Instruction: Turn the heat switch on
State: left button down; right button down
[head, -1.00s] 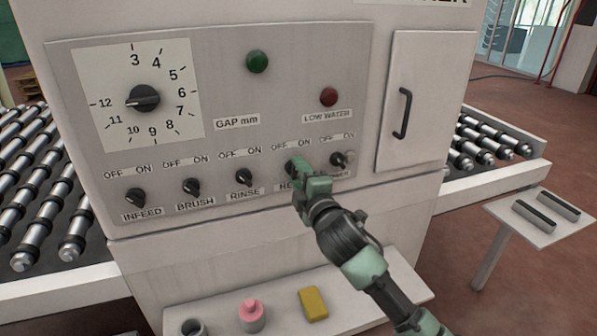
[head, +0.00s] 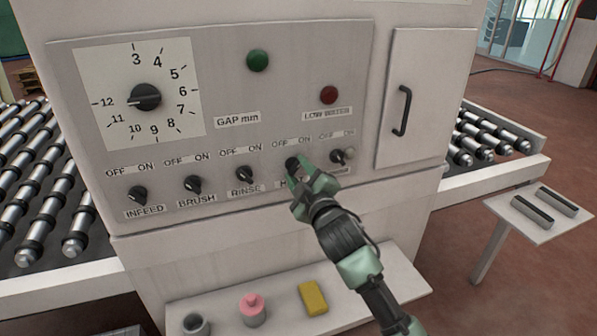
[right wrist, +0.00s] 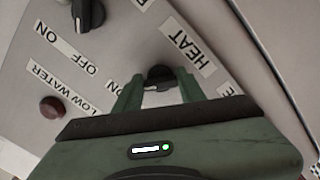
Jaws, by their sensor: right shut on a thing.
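The heat switch is a black rotary knob (head: 292,163) in the lower row of the panel, under an OFF/ON label and between the RINSE knob and the rightmost knob. My right gripper (head: 299,174) is at this knob, its fingers on either side. In the right wrist view the knob (right wrist: 158,74) shows between the fingertips, beside the HEAT label (right wrist: 187,48). The right gripper is shut on it. The fingers partly hide the knob, so I cannot tell which way it points. My left gripper is in neither view.
The RINSE knob (head: 245,174) is to the left and the rightmost knob (head: 340,157) is close on the right. A green lamp (head: 257,61) and a red lamp (head: 328,95) sit above.

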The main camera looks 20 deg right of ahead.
jog(key=shift+f, duration=0.1)
jog(key=c, duration=0.9)
grip_release()
jog(key=shift+o, duration=0.2)
jog(key=shift+s, duration=0.1)
jog(key=s+b, duration=0.1)
jog(key=s, duration=0.6)
jog(key=shift+s+d+b, duration=0.15)
jog(key=shift+s+b, duration=0.2)
jog(key=shift+b, duration=0.05)
jog(key=shift+f, duration=0.1)
